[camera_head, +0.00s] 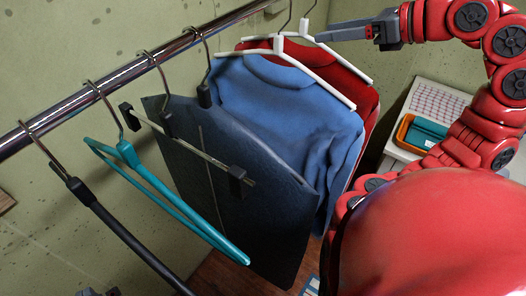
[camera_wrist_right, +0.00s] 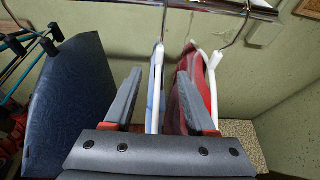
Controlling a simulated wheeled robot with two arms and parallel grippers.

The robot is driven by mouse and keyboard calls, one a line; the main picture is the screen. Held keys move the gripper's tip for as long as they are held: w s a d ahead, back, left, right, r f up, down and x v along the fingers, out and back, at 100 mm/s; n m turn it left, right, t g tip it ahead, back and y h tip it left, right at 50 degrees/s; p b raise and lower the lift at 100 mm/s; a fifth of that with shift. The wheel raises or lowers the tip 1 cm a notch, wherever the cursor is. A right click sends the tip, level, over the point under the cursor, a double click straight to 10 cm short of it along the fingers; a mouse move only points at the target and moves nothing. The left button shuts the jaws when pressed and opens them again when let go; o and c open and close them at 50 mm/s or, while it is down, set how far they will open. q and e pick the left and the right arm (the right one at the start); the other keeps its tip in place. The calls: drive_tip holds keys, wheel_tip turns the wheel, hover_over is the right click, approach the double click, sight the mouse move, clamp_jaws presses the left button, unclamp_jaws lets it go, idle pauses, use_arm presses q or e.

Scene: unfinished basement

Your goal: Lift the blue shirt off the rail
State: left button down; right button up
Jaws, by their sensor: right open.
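The blue shirt (camera_head: 285,110) hangs on a white hanger (camera_head: 280,48) from the metal rail (camera_head: 130,72). Its edge shows as a thin pale-blue strip in the right wrist view (camera_wrist_right: 153,98), beside the white hanger. My right gripper (camera_head: 345,31) is open near the top of the white hangers. In the right wrist view its two grey fingers (camera_wrist_right: 160,95) stand on either side of the blue shirt's hanger. The right finger overlaps the red shirt (camera_wrist_right: 184,88), so the exact gap there is unclear. A small grey part at the bottom left of the head view may be my left gripper (camera_head: 97,292).
The red shirt (camera_head: 352,85) hangs close behind the blue one. A dark skirt (camera_head: 235,175) on a clip hanger, a teal hanger (camera_head: 170,195) and a black hanger (camera_head: 115,228) hang on the near side. An orange tray (camera_head: 402,133) sits on a table at right.

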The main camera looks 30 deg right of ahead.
sight(275, 42)
drive_tip(key=p+x, duration=0.4)
drive_tip(key=x, duration=0.6)
drive_tip(key=shift+w+a+f, duration=0.15)
drive_tip(key=shift+w+a, duration=0.1)
drive_tip(key=shift+w+p, duration=0.15)
drive_tip(key=shift+p, duration=0.3)
drive_tip(key=p+x, duration=0.3)
drive_tip(key=x, duration=0.1)
drive_tip(key=shift+w+f, duration=0.25)
drive_tip(key=shift+f, duration=0.05)
drive_tip(key=shift+w+a+f, duration=0.1)
drive_tip(key=shift+w, duration=0.05)
clamp_jaws()
